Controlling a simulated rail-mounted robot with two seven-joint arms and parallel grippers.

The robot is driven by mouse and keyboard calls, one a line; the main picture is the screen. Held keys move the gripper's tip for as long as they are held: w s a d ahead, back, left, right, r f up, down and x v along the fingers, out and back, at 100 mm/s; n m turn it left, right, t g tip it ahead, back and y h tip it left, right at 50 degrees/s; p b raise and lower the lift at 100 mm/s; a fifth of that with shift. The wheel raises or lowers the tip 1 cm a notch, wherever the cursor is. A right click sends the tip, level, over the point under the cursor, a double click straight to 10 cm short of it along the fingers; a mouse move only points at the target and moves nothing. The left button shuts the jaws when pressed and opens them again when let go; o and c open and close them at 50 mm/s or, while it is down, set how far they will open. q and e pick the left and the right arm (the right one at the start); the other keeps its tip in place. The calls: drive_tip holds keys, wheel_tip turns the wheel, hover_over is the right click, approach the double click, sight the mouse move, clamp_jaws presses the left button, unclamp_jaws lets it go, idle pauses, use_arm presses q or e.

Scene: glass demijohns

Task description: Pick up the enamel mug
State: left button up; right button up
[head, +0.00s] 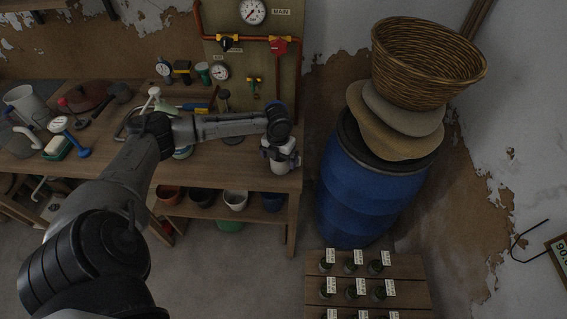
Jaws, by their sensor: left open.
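A white vessel, which looks like the enamel mug (284,165), stands at the right end of the wooden bench, near its edge. My left gripper (280,152) is directly above and around its upper part, pointing down, with its jaws open. The gripper hides the mug's rim and most of its top. I cannot tell whether the fingers touch it. My right gripper is not in view.
The bench (230,176) holds several tools, gauges and a metal jug (27,106) on the left. Pots stand on its lower shelf. Pipes run behind.

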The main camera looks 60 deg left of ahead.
use_arm(q)
drive_tip(key=shift+f, duration=0.8)
drive_tip(key=c, duration=1)
